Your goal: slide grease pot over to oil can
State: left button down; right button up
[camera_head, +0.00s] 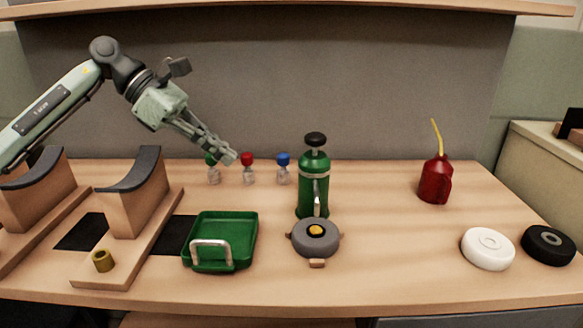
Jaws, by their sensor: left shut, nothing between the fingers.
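The oil can (435,182), red with a thin yellow spout, stands upright at the right rear of the table. A green canister (313,190) with a black knob and a pale band stands near the middle; it may be the grease pot, but I cannot tell for sure. A grey round piece (316,246) with a yellow centre and small tan tabs sits just in front of it. My left gripper (231,158) is shut and empty, above the back of the table, left of the canister and apart from it. My right gripper is out of view.
A green tray (248,235) with a metal handle lies left of centre. Small bottles with red (248,172) and blue (283,172) caps stand behind. Wooden cradles (135,205) fill the left. White (487,249) and black (548,246) discs lie front right. Table between canister and oil can is clear.

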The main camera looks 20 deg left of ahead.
pick_arm(q)
jog(key=x, duration=0.9)
jog(key=shift+s+f+p, duration=0.15)
jog(key=shift+p, duration=0.2)
jog(key=shift+w+d+f+p, duration=0.1)
jog(key=shift+w+d+p, duration=0.2)
jog(key=shift+d, duration=0.7)
jog(key=shift+w+d+f+p, duration=0.15)
jog(key=shift+w+d, duration=0.25)
jog(key=shift+d, duration=0.6)
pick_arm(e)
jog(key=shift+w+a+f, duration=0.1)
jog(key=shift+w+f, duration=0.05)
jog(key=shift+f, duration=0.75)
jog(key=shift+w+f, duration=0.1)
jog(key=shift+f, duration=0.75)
pick_arm(q)
jog(key=shift+w+r, duration=0.1)
